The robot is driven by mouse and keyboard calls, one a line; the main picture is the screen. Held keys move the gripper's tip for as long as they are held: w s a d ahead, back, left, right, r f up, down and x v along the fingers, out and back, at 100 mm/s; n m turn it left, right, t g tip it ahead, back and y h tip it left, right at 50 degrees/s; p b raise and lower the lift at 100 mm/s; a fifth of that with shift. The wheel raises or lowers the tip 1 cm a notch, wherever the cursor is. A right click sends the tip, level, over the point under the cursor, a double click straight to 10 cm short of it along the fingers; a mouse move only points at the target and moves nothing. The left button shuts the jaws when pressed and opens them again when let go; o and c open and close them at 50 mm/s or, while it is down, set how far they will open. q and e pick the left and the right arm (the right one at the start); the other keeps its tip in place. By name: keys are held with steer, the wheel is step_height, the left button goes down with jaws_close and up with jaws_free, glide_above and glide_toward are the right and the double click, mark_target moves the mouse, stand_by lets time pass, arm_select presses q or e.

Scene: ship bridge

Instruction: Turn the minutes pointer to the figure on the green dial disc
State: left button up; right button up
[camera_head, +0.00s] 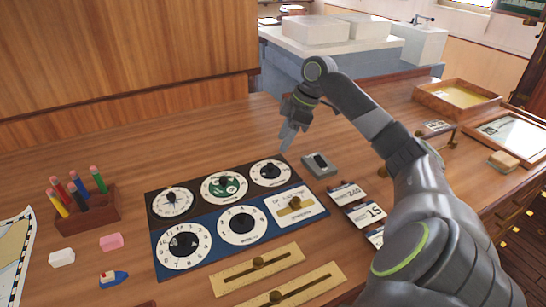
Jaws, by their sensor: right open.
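A dial panel (208,244) lies on the wooden desk, its back row black and its front row blue. The back row's middle dial (207,187) is white with a green centre (228,187) and dark parts on it. To its left is a white dial (180,207) with a small dark pointer; to its right is one with a black knob (270,171). In front are a numbered clock-like dial (164,255) and another numbered dial (241,214). I cannot tell which pointer is for minutes. My right gripper (287,138) is open, empty, above the desk behind the panel's right end. My left gripper is out of view.
Cards (374,211), one reading 15, and a grey block with a dark slot (319,165) lie right of the panel. Brass rulers (257,268) lie in front. A pencil holder (89,211), erasers and a small boat (113,279) are at left. The desk behind the panel is clear.

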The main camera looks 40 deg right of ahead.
mark_target(271, 165)
steer(key=p+x, duration=0.1)
steer(key=x, duration=0.7)
steer(key=shift+w+f, duration=0.1)
steer(key=shift+f, duration=0.05)
jaws_close()
